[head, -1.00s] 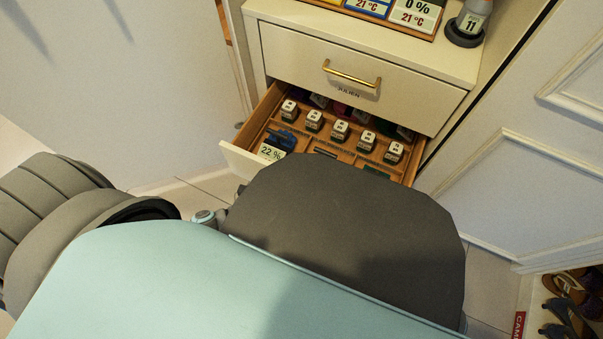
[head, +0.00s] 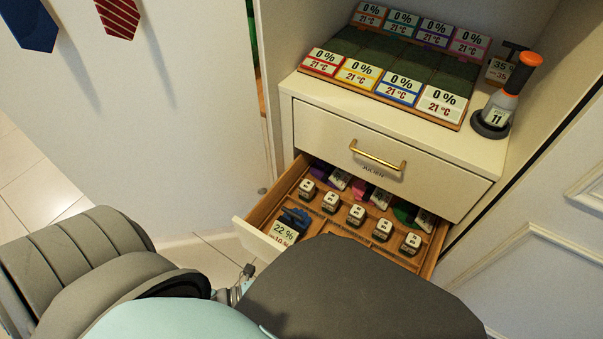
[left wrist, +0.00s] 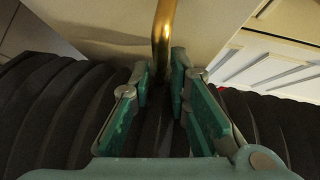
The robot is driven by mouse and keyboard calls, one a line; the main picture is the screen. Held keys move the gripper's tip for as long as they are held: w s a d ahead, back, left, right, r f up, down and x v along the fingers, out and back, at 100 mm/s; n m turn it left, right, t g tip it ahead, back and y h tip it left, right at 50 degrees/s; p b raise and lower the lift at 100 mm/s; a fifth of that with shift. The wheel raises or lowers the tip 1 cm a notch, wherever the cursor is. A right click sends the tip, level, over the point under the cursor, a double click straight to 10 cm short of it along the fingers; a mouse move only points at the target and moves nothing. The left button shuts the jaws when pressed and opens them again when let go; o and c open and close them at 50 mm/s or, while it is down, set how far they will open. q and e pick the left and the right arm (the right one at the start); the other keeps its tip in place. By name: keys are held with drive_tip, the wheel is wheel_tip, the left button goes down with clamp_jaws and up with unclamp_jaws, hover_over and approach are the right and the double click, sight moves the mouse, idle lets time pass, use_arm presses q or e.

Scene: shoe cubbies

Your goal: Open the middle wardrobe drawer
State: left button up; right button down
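The open drawer (head: 262,240) sticks out of the cream cabinet, directly below a closed drawer (head: 330,137) with a brass handle and the name JULIEN. Its front is mostly hidden behind my own body in the head view. In the left wrist view, a brass handle (left wrist: 163,28) runs down between the fingers of my left gripper (left wrist: 163,75). The fingertips are close on both sides of the bar and look shut on it, against a pale panel. My left gripper is hidden in the head view. My right gripper is not in view.
The open drawer holds several small labelled blocks (head: 331,203) in wooden compartments. A tray of labelled tiles (head: 388,62) and an orange-topped bottle (head: 510,90) stand on the cabinet top. A white panelled door (head: 540,250) is at the right. Ties hang at upper left.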

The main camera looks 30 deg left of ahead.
use_arm(q)
drive_tip(key=shift+s, duration=0.1)
drive_tip(key=v, duration=1.2)
